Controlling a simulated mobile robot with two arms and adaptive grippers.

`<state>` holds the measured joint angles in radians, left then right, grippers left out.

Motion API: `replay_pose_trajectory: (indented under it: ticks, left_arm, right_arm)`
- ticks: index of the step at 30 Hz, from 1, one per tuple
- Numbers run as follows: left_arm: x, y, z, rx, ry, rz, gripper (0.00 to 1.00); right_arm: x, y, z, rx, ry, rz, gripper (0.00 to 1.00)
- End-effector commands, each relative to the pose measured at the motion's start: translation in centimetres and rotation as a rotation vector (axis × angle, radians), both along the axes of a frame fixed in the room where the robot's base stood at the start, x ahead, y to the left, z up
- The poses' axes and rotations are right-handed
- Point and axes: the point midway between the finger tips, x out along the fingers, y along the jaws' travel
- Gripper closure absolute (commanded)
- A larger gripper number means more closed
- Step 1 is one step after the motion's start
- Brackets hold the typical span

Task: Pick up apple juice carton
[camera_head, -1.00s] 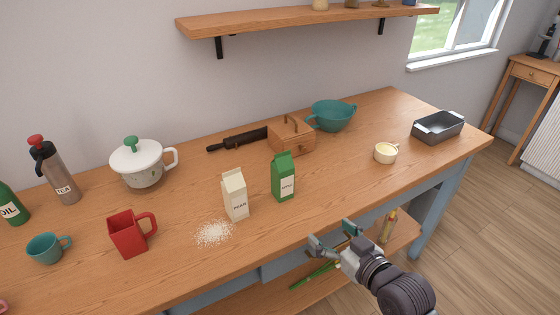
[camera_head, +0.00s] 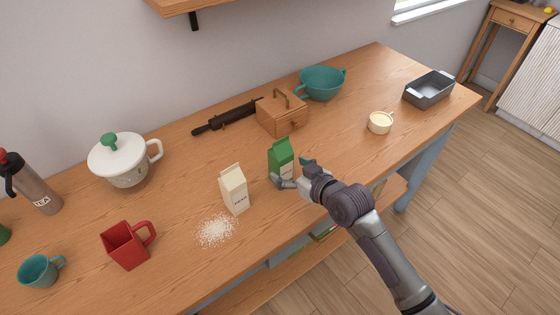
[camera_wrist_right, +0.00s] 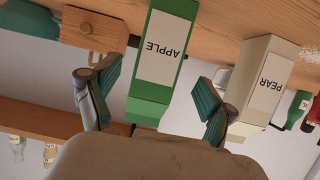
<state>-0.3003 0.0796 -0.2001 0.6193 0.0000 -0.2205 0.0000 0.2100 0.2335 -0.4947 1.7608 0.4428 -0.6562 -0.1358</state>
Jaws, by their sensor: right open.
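The green apple juice carton (camera_head: 281,155) stands upright on the wooden table in the head view. In the right wrist view the carton (camera_wrist_right: 158,60) shows its APPLE label upside down, between the two fingers. My right gripper (camera_head: 294,173) is open at the carton, with a finger on either side; in the wrist view the gripper (camera_wrist_right: 155,98) shows a gap on each side of the carton. The cream pear carton (camera_head: 234,189) stands just left of it, and in the wrist view it (camera_wrist_right: 262,88) is close to the right finger. My left gripper is not in view.
A wooden box (camera_head: 282,112) and teal bowl (camera_head: 322,84) stand behind the carton. White powder (camera_head: 216,230), a red mug (camera_head: 128,245) and a white pot (camera_head: 123,160) lie left. A cream cup (camera_head: 380,122) and grey tin (camera_head: 429,90) stand right. Table between carton and cup is clear.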

Motion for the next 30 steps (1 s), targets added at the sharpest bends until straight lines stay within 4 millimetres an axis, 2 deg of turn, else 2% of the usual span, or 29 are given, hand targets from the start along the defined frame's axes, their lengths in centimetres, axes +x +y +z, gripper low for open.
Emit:
replay_pose_trajectory:
  ticks: [3,10,18,28,29,30]
  left_arm:
    - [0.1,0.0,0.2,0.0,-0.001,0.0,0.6]
    - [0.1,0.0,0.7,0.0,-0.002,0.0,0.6]
    - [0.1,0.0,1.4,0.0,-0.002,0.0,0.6]
    - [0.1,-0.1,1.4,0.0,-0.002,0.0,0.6]
    - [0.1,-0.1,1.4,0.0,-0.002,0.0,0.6]
    - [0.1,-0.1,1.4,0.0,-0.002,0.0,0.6]
  right_arm:
    - [1.2,0.8,-0.5,0.001,0.001,-0.001,0.17]
    - [2.4,1.6,-1.0,0.001,0.001,-0.001,0.17]
    - [5.2,3.3,-2.4,0.001,0.001,0.0,0.17]
    - [5.7,3.7,-2.7,0.0,-0.001,-0.001,0.17]
    - [5.7,3.7,-2.7,0.0,-0.001,-0.001,0.18]
    - [5.7,3.7,-2.7,0.0,-0.001,-0.001,0.25]
